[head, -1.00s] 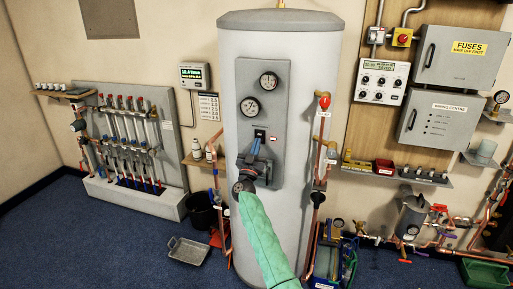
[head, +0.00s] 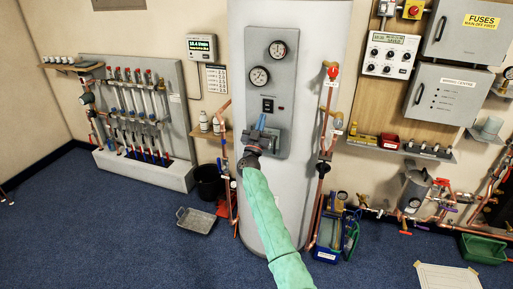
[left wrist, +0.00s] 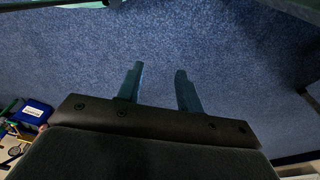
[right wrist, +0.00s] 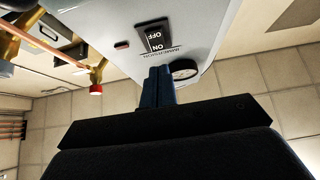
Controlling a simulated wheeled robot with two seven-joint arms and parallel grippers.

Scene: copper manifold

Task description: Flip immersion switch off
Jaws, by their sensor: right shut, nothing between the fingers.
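The immersion switch (head: 268,105) is a black rocker on the grey panel (head: 286,135) of the tall cylinder, below two round gauges. In the right wrist view the rocker (right wrist: 154,36) shows OFF and ON, with IMMERSION printed beside the ON end. I cannot tell which side is pressed in. My right gripper (head: 261,123) is shut and empty, its blue fingertips just below the switch. In the right wrist view its fingers (right wrist: 158,72) point at the panel near the ON end; contact cannot be told. My left gripper (left wrist: 158,72) is open and empty above blue carpet.
A small red indicator (right wrist: 122,44) sits beside the switch. Copper pipes with a red-handled valve (head: 333,72) run up the cylinder's right side. A shelf with white bottles (head: 216,124) is at its left. A tray (head: 195,219) and black bucket (head: 208,182) stand on the floor.

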